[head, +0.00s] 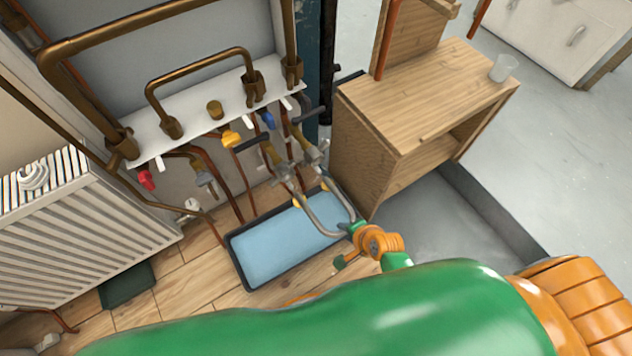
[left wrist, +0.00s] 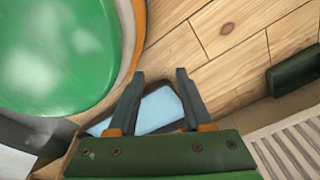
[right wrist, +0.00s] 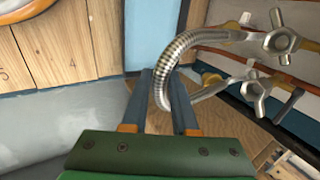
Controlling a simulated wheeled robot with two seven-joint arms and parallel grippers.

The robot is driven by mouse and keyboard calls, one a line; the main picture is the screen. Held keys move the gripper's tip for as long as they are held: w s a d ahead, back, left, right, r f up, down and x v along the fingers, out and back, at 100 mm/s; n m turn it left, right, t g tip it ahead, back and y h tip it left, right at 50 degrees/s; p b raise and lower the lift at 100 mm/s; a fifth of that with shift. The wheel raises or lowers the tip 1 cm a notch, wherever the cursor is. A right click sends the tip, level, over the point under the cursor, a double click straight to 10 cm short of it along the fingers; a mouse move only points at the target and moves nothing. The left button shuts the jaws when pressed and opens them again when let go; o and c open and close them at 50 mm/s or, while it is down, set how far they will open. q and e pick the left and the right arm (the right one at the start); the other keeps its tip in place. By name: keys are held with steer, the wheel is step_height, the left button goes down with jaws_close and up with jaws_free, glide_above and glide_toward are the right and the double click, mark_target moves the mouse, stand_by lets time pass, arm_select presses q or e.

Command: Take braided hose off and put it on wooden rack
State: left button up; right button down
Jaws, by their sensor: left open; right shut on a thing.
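The braided hose (head: 318,222) is a silver-grey loop at the right end of the pipework. Its ends reach up to metal fittings with wing-shaped handles, which show in the right wrist view (right wrist: 278,42). My right gripper (head: 350,228) is shut on the bend of the hose (right wrist: 178,52), with the fingers (right wrist: 163,100) on either side of it. Both hose ends appear to be still at the fittings. The wooden rack (head: 415,95) stands right of the pipework. My left gripper (left wrist: 158,78) is open and empty above the floor.
A black tray with a light blue inside (head: 285,250) lies on the floor under the pipes. Coloured valve handles hang below the white pipe shelf (head: 190,110). A clear cup (head: 503,68) stands on the rack. A white radiator (head: 75,230) is at the left.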

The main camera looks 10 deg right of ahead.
steer(key=shift+s+d+p, duration=0.25)
steer(key=shift+s+d, duration=0.05)
steer(key=shift+s, duration=0.45)
steer(key=shift+s+d+p, duration=0.2)
steer(key=shift+s+d, duration=0.05)
steer(key=shift+s, duration=0.55)
steer(key=shift+s+d+p, duration=0.25)
steer(key=shift+s+d, duration=0.05)
steer(key=shift+s, duration=0.45)
